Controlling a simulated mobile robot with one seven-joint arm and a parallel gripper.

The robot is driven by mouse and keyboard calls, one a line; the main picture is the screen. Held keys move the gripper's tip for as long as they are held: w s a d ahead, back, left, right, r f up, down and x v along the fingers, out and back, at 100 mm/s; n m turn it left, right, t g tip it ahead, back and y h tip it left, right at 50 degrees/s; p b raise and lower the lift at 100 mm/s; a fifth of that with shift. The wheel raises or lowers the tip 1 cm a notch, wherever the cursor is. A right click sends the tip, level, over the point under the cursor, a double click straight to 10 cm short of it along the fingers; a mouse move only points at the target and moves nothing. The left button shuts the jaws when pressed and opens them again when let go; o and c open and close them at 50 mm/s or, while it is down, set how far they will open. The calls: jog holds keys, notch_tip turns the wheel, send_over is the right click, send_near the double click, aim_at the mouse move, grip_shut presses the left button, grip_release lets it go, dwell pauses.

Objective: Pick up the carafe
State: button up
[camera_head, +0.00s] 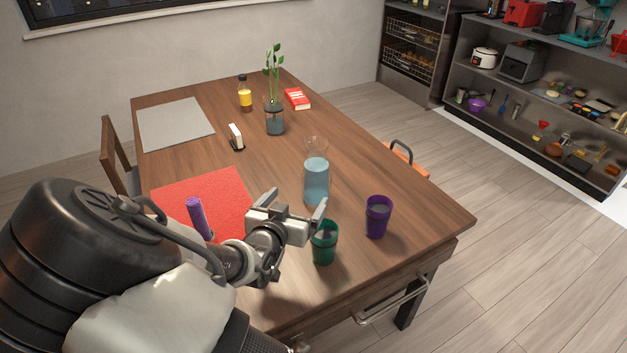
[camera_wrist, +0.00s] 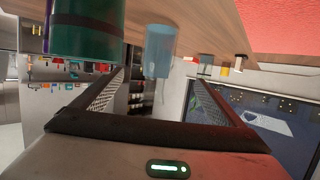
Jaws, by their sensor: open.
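The carafe (camera_head: 316,180) is clear glass with a narrowed neck and pale blue liquid in it. It stands upright on the wooden table (camera_head: 345,150). My gripper (camera_head: 296,204) is open and empty, just in front and to the left of the carafe in the head view. In the wrist view the scene is upside down, and the carafe (camera_wrist: 160,50) shows beyond the gap between my open fingers (camera_wrist: 160,95). I see no contact between the fingers and the carafe.
A green cup (camera_head: 323,243) stands close to my gripper; it also fills the upper left of the wrist view (camera_wrist: 85,30). A purple cup (camera_head: 377,216) stands right of it. A red mat (camera_head: 200,185), purple cylinder (camera_head: 196,213) and plant vase (camera_head: 274,118) are also on the table.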

aim_at(311, 183)
jog(key=b+x, duration=0.2)
jog(key=x, duration=0.9)
jog(key=shift+w+d+f, duration=0.1)
jog(key=shift+d+f, duration=0.05)
jog(key=shift+d, duration=0.05)
jog(key=b+x, duration=0.1)
jog(key=x, duration=0.4)
jog(key=shift+d+f, duration=0.1)
jog(key=shift+d, duration=0.05)
